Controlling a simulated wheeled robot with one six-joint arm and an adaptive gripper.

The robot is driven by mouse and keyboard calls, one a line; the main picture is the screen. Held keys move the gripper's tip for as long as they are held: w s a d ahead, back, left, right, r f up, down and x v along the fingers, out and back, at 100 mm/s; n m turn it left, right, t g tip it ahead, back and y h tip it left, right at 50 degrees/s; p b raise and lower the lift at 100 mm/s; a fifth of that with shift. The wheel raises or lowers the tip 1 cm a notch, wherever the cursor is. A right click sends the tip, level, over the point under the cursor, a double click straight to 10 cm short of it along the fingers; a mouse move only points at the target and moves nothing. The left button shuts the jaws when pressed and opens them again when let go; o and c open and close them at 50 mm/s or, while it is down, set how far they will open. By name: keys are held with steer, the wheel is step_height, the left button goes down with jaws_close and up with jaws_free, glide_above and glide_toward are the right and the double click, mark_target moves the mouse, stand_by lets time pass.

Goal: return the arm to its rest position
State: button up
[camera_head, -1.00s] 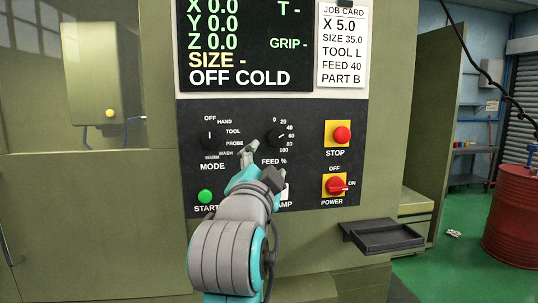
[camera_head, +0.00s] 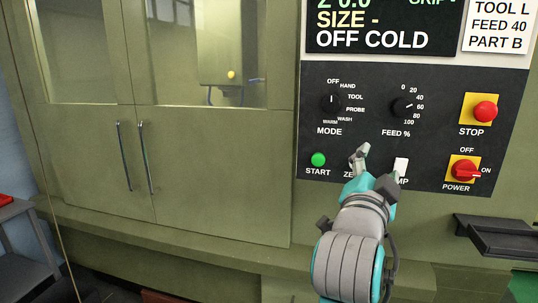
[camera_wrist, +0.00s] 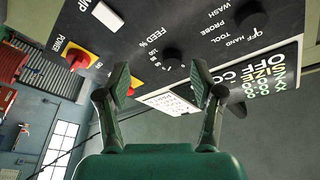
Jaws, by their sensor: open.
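My gripper (camera_head: 360,157) is in front of the lower part of the black control panel (camera_head: 392,85) in the head view, covering part of the lower labels. In the wrist view my gripper (camera_wrist: 160,82) shows two fingers spread apart with nothing between them. The panel (camera_wrist: 205,22) lies beyond the fingertips there, with the feed knob (camera_wrist: 172,56) near them. I cannot tell from these views the exact gap to the panel. My arm reaches up from the bottom edge of the head view.
The panel carries a green start button (camera_head: 318,159), mode knob (camera_head: 331,101), red stop button (camera_head: 485,111) and red power switch (camera_head: 465,170). A dark tray (camera_head: 495,236) juts out at lower right. Closed cabinet doors (camera_head: 100,160) stand left. A grey cart (camera_head: 22,245) is at far left.

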step_height(320, 180, down, 19)
steer(key=s+a+n+t+y, duration=0.1)
steer(key=s+a+n+y, duration=0.1)
steer(key=n+y, duration=0.4)
steer(key=s+a+f+n+y, duration=0.1)
steer(key=s+f+n+y, duration=0.15)
steer(key=s+f, duration=0.5)
steer(key=s+f+n+y, duration=0.1)
steer(key=s+f+n, duration=0.3)
steer(key=f, duration=0.6)
steer(key=s+f+n+g+y, duration=0.1)
steer(key=s+f, duration=0.3)
steer(key=s, duration=0.3)
steer(key=s+f+n+g, duration=0.1)
steer(key=s+f, duration=0.3)
steer(key=s, duration=0.3)
steer(key=s+g, duration=0.1)
steer(key=s, duration=1.7)
steer(key=shift+d+r+g, duration=0.15)
steer(key=shift+g, duration=0.15)
